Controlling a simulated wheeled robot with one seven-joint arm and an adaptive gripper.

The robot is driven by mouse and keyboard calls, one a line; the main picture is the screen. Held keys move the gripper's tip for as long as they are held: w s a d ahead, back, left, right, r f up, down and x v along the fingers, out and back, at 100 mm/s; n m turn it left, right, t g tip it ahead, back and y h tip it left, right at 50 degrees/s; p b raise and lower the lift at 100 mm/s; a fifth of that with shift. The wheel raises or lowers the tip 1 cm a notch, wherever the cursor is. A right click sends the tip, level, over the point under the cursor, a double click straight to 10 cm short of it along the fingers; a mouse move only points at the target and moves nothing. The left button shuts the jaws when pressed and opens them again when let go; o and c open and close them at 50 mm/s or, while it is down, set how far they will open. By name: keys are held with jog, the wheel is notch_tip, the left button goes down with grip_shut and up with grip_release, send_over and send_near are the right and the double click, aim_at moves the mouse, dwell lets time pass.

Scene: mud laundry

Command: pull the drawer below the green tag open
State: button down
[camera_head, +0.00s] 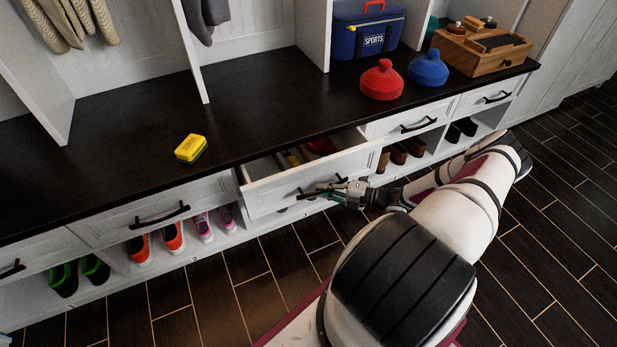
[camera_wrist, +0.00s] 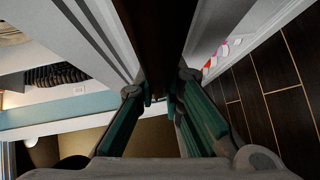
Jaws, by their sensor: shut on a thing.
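A white drawer (camera_head: 283,194) below the black counter stands partly open, with its inside showing. My gripper (camera_head: 338,189) is at its front, shut on the drawer's black bar handle (camera_head: 309,193). In the wrist view, the dark handle (camera_wrist: 156,40) runs between the green-padded fingers of my gripper (camera_wrist: 160,95). I cannot make out a green tag in either view; my gripper and arm hide part of the drawer front.
Closed drawers (camera_head: 158,211) and (camera_head: 418,121) flank the open one. A yellow sponge (camera_head: 190,148), a red lidded pot (camera_head: 382,80), a blue one (camera_head: 428,69) and a wooden box (camera_head: 480,50) stand on the counter (camera_head: 270,110). Shoes (camera_head: 173,238) sit below; the dark floor (camera_head: 225,300) in front is clear.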

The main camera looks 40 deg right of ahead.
jog(key=s+a, duration=0.3)
jog(key=s, duration=0.9)
jog(key=s+a+p, duration=0.1)
jog(key=s+a, duration=0.3)
jog(key=s, duration=0.8)
jog(key=shift+s, duration=0.25)
jog(key=c, duration=1.7)
grip_release()
jog(key=v, duration=1.2)
